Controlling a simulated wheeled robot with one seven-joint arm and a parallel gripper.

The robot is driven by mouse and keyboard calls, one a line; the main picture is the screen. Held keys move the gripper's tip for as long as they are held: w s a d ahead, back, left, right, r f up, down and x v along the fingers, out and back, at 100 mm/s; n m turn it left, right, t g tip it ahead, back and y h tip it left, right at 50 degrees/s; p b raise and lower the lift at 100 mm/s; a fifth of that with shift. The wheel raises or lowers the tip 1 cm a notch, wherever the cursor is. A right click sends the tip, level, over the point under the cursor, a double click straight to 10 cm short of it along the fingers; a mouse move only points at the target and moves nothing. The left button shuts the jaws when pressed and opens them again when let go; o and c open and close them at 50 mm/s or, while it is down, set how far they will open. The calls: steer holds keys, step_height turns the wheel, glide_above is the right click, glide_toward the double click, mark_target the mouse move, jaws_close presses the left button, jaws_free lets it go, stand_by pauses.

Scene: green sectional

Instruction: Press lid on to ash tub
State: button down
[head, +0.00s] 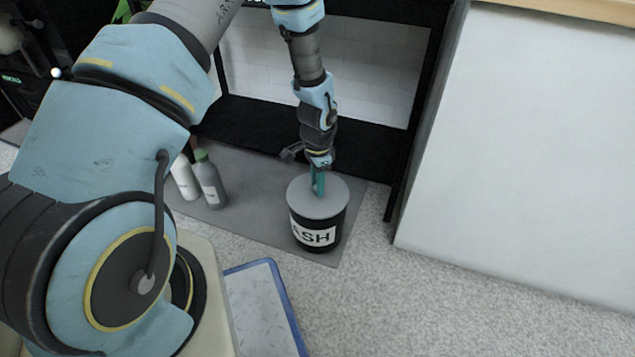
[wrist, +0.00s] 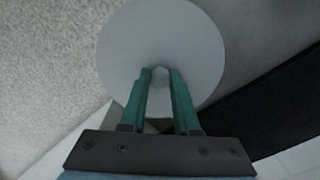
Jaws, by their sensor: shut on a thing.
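The ash tub (head: 316,232) is a black bucket with a white label ending in "SH", upright on a grey mat. A round grey lid (head: 304,200) covers its top and looks level. From here I cannot tell whether it is fully seated. My gripper (head: 318,192) points down at the lid's centre with teal fingers. In the wrist view, the lid (wrist: 135,45) fills the upper middle, and the fingers of my gripper (wrist: 160,72) close on a small knob at its centre. The tub's body is hidden beneath the lid there.
Two bottles, one white (head: 185,177) and one grey with a green cap (head: 210,182), stand left of the tub. A black shelf frame (head: 300,118) is behind, a white panel (head: 520,150) to the right. A blue-rimmed tray (head: 262,310) lies in front. Speckled floor at front right is clear.

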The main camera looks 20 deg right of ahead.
steer(key=shift+c, duration=0.4)
jaws_free()
stand_by(0.4)
steer(key=shift+r, duration=0.1)
step_height(320, 180, up, 9)
steer(key=p, duration=0.7)
steer(key=shift+p, duration=0.3)
stand_by(0.4)
